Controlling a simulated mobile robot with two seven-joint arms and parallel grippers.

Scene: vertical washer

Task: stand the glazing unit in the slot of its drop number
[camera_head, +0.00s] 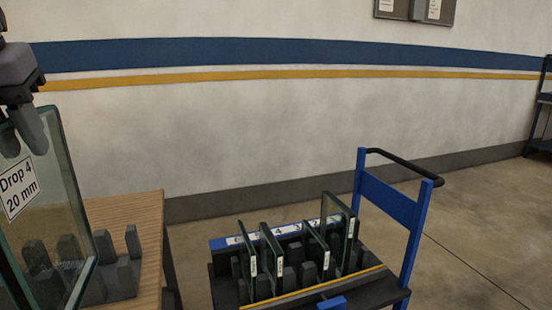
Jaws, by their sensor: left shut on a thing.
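My left gripper (24,142) is at the far left, shut on the top edge of a glazing unit (58,190). The unit is an upright, slightly tilted glass pane with a green edge, cut off by the left frame edge. Its white label (18,190) reads "Drop 4 20 mm". A blue trolley (387,200) at lower centre carries a dark slotted rack with several panes standing in it. A white number strip (290,228) runs along the rack's back; a 4 seems readable, other numbers are small or hidden behind panes. My right gripper is out of view.
A wooden table (140,218) stands at the left, with grey upright blocks (123,275) on it, some seen through the glass. The trolley's black handle (405,165) rises at its right. Floor is clear to the right; a dark rack (541,120) stands at the far right.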

